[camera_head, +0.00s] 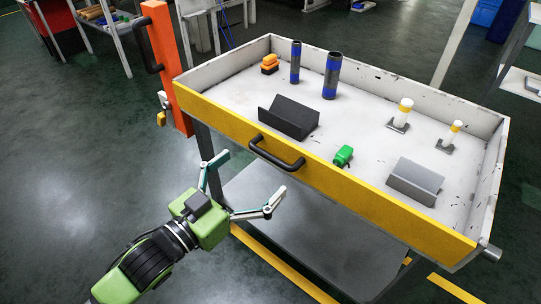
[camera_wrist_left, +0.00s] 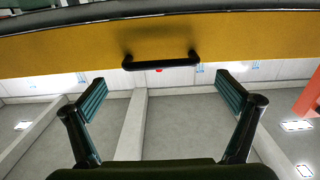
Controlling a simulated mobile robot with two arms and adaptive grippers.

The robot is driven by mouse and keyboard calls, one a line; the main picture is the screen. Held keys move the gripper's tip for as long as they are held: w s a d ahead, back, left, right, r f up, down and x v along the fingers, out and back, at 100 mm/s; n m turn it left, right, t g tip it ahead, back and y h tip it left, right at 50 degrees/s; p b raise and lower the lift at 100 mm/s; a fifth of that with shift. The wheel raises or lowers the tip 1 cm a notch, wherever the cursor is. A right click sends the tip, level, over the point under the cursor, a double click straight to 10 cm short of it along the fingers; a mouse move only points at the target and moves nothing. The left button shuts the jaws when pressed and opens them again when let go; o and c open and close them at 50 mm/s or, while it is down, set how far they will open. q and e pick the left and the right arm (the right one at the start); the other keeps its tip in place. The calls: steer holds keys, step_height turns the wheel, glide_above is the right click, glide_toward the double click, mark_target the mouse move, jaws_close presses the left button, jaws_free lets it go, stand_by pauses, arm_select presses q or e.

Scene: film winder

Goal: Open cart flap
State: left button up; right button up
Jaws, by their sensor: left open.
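The cart (camera_head: 240,57) has a white tray top, and its yellow front flap (camera_head: 365,202) stands upright along the near side. A black bar handle (camera_head: 276,155) sits on the flap's outer face. The handle also shows in the left wrist view (camera_wrist_left: 160,61), ahead of and roughly centred between the fingers. My left gripper (camera_head: 250,178) is open and empty, just in front of the flap near the handle. Its two fingers are spread wide in the left wrist view (camera_wrist_left: 161,83), with the handle apart from them. My right gripper is not in view.
The tray holds two dark blue-banded cylinders (camera_head: 333,76), an orange part (camera_head: 270,64), dark angled blocks (camera_head: 289,117), a green part (camera_head: 343,156) and two white-yellow posts (camera_head: 402,113). An orange upright (camera_head: 166,65) stands at the cart's left. A lower shelf (camera_head: 320,235) lies beneath.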

mark_target(268, 159)
arm_select(q)
steer(key=x, duration=0.5)
steer(key=shift+w+d, duration=0.25)
steer(key=shift+w, duration=0.05)
steer(key=shift+w+d, duration=0.15)
steer(key=shift+w, duration=0.05)
steer(key=c, duration=1.3)
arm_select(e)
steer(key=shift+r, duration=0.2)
